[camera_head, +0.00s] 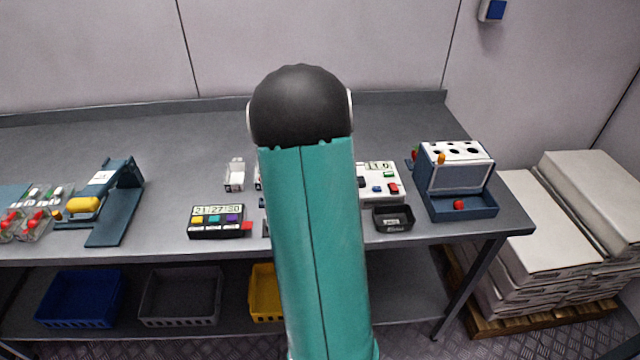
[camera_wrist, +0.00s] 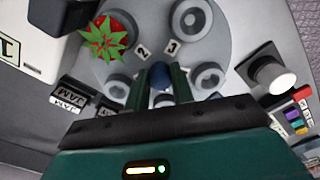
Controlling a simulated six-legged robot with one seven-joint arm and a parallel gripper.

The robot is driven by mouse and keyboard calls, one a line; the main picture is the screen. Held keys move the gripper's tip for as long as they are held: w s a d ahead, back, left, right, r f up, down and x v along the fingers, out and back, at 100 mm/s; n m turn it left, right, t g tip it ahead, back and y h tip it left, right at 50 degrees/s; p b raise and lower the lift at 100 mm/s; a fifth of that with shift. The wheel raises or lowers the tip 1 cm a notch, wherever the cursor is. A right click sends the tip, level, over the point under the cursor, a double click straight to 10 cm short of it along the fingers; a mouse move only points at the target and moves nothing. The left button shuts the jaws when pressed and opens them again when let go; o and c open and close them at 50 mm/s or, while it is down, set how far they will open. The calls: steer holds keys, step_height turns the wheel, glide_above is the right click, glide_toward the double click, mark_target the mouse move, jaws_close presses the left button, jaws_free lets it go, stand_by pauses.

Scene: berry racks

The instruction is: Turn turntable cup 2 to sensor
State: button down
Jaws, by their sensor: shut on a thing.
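The grey turntable (camera_wrist: 222,42) fills the upper middle of the wrist view. It bears several round cups and small number tags, among them a tag 2 (camera_wrist: 142,50) and a tag 3 (camera_wrist: 172,46). A red strawberry with green leaves (camera_wrist: 106,38) sits at the cup left of tag 2. My gripper (camera_wrist: 160,78) is shut on a dark blue knob (camera_wrist: 160,72) at the turntable. In the head view my arm hides the turntable and my gripper.
A white cylinder on a grey base (camera_wrist: 272,74) stands right of the turntable. A timer box with coloured buttons (camera_head: 218,220), a black tray (camera_head: 393,218) and a blue rack (camera_head: 458,180) stand on the bench (camera_head: 180,130). The back of the bench is clear.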

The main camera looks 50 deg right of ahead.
steer(key=shift+n, duration=0.6)
stand_by(0.3)
steer(key=c, duration=1.2)
jaws_free()
steer(key=shift+r, duration=0.1)
step_height(320, 180, up, 14)
steer(key=shift+f, duration=0.15)
